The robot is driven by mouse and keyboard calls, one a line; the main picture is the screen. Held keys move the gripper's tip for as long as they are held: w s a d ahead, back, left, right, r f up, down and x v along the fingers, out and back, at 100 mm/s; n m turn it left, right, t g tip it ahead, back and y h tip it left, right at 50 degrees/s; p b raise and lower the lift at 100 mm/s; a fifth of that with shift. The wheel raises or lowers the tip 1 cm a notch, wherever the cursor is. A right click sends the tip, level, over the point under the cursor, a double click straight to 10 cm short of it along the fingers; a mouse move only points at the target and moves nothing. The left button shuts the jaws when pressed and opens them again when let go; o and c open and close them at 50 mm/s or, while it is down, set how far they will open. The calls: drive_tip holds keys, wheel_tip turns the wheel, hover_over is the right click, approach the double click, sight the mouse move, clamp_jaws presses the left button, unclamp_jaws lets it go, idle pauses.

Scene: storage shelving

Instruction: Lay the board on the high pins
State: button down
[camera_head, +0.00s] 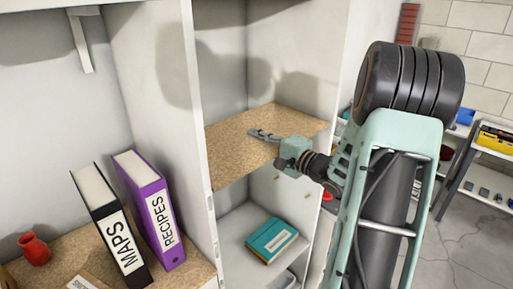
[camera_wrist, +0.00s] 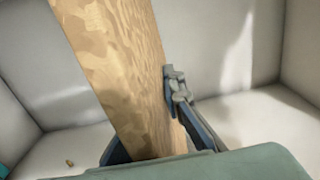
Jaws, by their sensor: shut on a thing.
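The board (camera_head: 240,150) is a speckled tan chipboard panel inside the tall white cabinet, roughly level in the head view. My gripper (camera_head: 264,135) is shut on its front edge, one finger lying over the top face. In the wrist view the board (camera_wrist: 115,60) runs up and away from my gripper (camera_wrist: 148,122), with a finger on either side of it. Small light pins (camera_head: 277,178) show on the cabinet wall below the board. One small pin (camera_wrist: 69,162) also shows in the wrist view, apart from the board. Whether any pins touch the board's underside is hidden.
A teal book (camera_head: 271,240) lies on the compartment floor below the board. Left of the cabinet's upright (camera_head: 165,90), MAPS (camera_head: 118,235) and RECIPES (camera_head: 160,215) binders stand by a red vase (camera_head: 34,248). A cart with a yellow box (camera_head: 495,141) stands at right.

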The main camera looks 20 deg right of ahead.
drive_tip(key=shift+f, duration=0.15)
drive_tip(key=shift+f, duration=0.15)
drive_tip(key=c, duration=2)
unclamp_jaws()
drive_tip(key=shift+c, duration=0.2)
drive_tip(key=v, duration=1.2)
drive_tip(key=shift+b, duration=0.4)
